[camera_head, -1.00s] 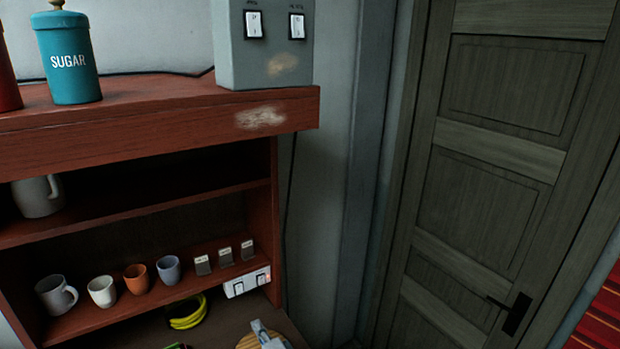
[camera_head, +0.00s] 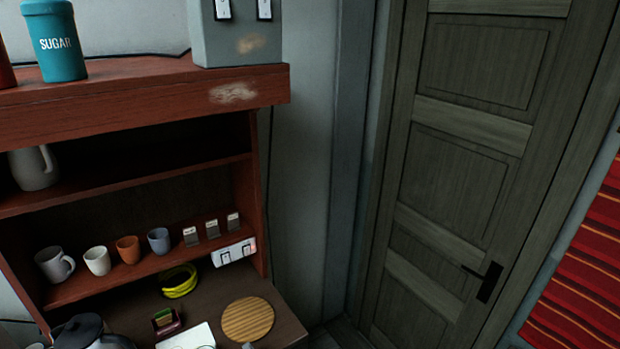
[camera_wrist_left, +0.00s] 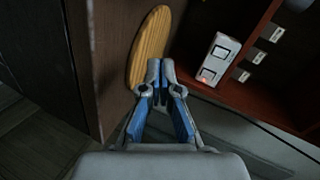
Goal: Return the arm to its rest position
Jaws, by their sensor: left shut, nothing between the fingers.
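My left gripper (camera_wrist_left: 160,68) shows in the left wrist view. Its two blue-and-grey fingers are together at the tips with nothing between them. Beyond the tips is a round wooden board (camera_wrist_left: 150,45); I cannot tell how far away it is. In the head view the board (camera_head: 248,319) lies on the brown counter. A small grey bit at the bottom edge of the head view, just below the board, may be my left gripper, but too little shows to be sure. My right gripper is not in view.
A reddish wooden shelf unit (camera_head: 140,118) holds several mugs, small cards and a white switch strip (camera_head: 234,252). A door (camera_head: 460,170) stands at right.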

